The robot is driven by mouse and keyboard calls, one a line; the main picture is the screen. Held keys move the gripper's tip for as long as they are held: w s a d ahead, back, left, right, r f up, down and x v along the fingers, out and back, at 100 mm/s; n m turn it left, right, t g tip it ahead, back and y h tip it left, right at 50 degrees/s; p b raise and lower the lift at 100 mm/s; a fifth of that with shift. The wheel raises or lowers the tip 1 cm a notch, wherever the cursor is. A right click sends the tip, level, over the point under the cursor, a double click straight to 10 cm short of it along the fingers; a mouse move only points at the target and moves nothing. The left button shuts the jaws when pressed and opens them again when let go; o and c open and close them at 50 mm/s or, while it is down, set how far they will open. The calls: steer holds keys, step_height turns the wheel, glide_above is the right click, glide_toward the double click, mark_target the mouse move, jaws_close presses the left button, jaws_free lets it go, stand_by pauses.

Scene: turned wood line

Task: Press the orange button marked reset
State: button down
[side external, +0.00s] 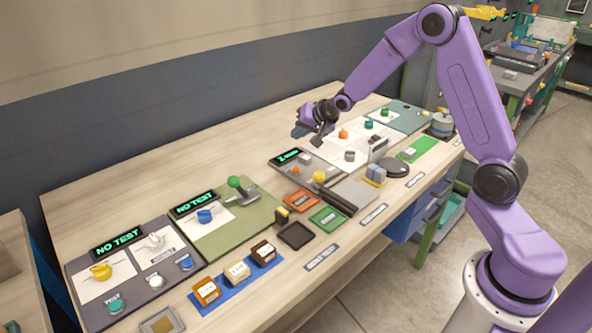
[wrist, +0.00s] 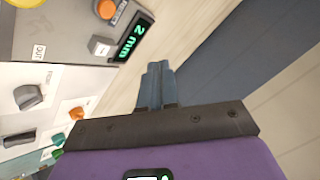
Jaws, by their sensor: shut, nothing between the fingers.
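The orange button (wrist: 107,8) is at the top edge of the wrist view, partly cut off. A dark label with partly legible lettering lies beside it, next to a display (wrist: 137,38) reading 2 mm. In the side external view the orange button (side external: 295,170) is small, on a grey panel in front of its display (side external: 287,157). My gripper (wrist: 157,75) is shut and empty, its blue-grey fingers together. In the side external view my gripper (side external: 300,131) is above the back of the table, behind the panel and apart from the button.
A white button (wrist: 100,46) sits near the orange one. A yellow knob (side external: 319,176) stands on the same panel. Another orange knob (side external: 343,134) is on a white plate to the right. A green-balled lever (side external: 234,182) stands to the left. The wall is close behind.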

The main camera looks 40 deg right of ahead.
mark_target(299, 170)
steer(key=shift+f, duration=4.4)
steer(key=shift+f, duration=0.15)
steer(key=shift+f, duration=0.3)
steer(key=shift+f, duration=0.35)
steer(key=shift+r, duration=0.8)
